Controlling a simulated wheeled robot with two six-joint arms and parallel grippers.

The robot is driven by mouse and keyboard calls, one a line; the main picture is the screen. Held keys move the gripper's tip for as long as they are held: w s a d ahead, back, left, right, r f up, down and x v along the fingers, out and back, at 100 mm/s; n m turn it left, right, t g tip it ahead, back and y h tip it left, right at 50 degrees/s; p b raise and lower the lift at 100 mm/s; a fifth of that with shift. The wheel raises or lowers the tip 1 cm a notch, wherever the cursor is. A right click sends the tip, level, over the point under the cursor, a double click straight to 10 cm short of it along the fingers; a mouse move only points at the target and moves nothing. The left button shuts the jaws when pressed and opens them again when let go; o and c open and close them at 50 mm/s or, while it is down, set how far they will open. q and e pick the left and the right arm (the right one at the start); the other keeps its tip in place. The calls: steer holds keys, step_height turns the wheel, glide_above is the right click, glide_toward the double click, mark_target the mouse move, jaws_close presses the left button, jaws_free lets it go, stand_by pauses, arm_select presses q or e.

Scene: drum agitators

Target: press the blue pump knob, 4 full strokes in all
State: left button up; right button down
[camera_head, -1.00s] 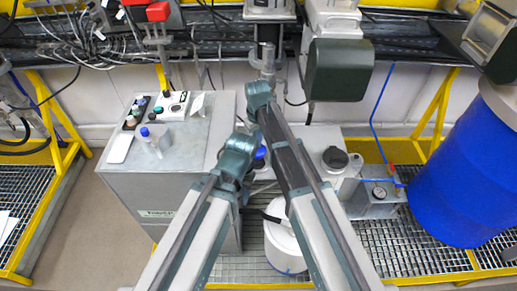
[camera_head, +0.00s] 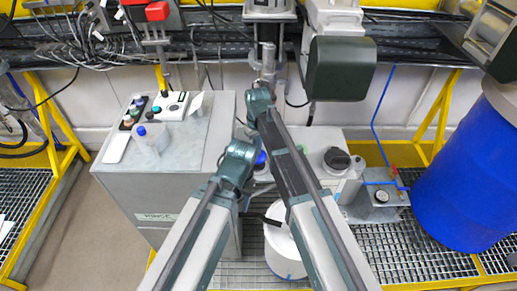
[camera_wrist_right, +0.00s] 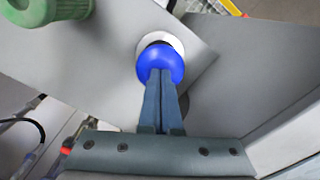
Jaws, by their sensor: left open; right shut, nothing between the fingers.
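The blue pump knob (camera_wrist_right: 160,62) sits on a white collar in a grey plate in the right wrist view. My right gripper (camera_wrist_right: 161,88) is shut with nothing between its fingers. Its fingertips are at the knob's near side and overlap it in the picture; I cannot tell whether they touch. In the head view, a bit of the blue knob (camera_head: 261,158) shows between my two arms, and my right gripper is hidden behind its arm. My left gripper (camera_head: 264,218) shows as a dark shape beside the white bucket, away from the knob, and is open.
A green cap (camera_wrist_right: 45,8) is near the knob in the right wrist view. A grey cabinet (camera_head: 170,195) with buttons and a bottle stands left. A white bucket (camera_head: 284,245) is below the arms. A blue drum (camera_head: 470,180) stands right; a grey-green box (camera_head: 340,68) hangs above.

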steer(key=shift+r+p, duration=2.25)
steer(key=shift+f, duration=0.15)
steer(key=shift+f+b, duration=2.15)
steer(key=shift+b, duration=0.15)
steer(key=shift+r, duration=0.1)
steer(key=shift+r+p, duration=2.2)
steer(key=shift+p, duration=0.1)
steer(key=shift+f, duration=0.15)
